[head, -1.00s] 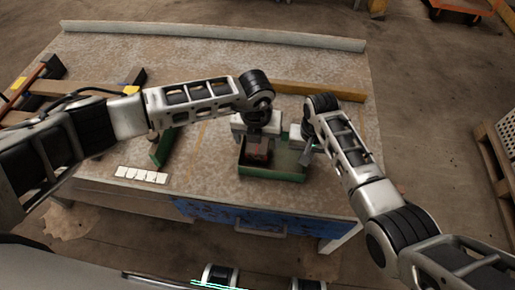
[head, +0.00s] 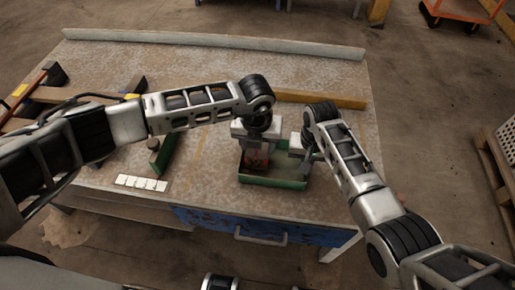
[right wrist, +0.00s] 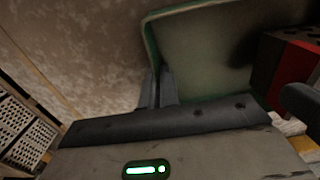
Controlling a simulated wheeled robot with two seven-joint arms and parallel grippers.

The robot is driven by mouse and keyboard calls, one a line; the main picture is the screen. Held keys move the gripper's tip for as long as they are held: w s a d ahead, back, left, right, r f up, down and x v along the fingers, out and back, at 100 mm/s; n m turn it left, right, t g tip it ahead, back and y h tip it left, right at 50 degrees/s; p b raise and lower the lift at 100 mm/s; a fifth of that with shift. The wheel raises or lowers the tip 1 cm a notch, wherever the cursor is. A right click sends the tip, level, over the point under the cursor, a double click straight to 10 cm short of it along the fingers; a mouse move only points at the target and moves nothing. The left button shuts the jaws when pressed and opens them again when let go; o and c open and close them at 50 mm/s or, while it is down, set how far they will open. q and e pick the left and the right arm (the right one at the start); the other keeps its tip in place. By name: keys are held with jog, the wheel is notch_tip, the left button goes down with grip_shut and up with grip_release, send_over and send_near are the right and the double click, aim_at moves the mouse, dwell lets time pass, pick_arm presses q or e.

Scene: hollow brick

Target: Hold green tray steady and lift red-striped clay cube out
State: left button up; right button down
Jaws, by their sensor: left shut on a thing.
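The green tray (head: 273,182) lies near the table's front edge. The dark clay cube with a red stripe is at the tray's left end in the head view, mostly hidden under my left gripper (head: 256,149), which is shut on it. The cube (right wrist: 292,62) also shows at the right of the right wrist view, with a dark finger below it. I cannot tell whether the cube touches the tray floor. My right gripper (head: 306,161) is at the tray's right end; in the right wrist view its fingers (right wrist: 157,90) are close together on the tray wall (right wrist: 150,42).
A yellow-brown bar (head: 320,98) lies behind the tray. A green block (head: 164,153) and a white marked strip (head: 141,183) lie to the left. A long grey rail (head: 210,42) runs along the table's back. The tray's right half is empty.

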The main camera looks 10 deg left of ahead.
pick_arm(q)
notch_tip(320, 180, up, 8)
dwell(0.4)
pick_arm(e)
jog(key=c, duration=1.6)
grip_release()
jog(key=shift+r, duration=0.1)
notch_tip(320, 180, up, 12)
jog(key=shift+f, duration=0.1)
